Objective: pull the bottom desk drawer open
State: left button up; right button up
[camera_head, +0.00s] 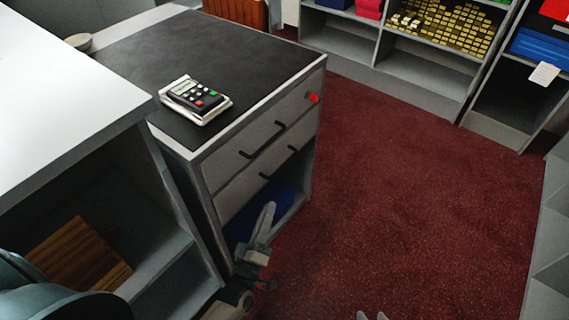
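The desk (190,50) has a black top and a grey front with two drawers. The bottom drawer (243,185) has a dark bar handle (279,163) and looks flush with the front. The top drawer (225,160) above it has a similar handle (262,140) and also looks shut. My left gripper (267,208) is low in front of the open bay under the drawers, below the bottom handle and apart from it; its finger gap is unclear. My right gripper (372,317) shows only two separated fingertips at the bottom edge, with nothing seen between them.
A card terminal (195,98) lies on the desk top. A red round knob (313,97) sits at the front's upper right. A white counter (60,85) stands close at left. Shelves (430,85) line the back. Red carpet (410,190) right of the desk is clear.

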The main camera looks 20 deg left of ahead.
aim_at(285, 163)
pick_arm(q)
jog(key=x, duration=1.6)
jog(key=shift+w, duration=0.2)
grip_shut()
dwell(0.9)
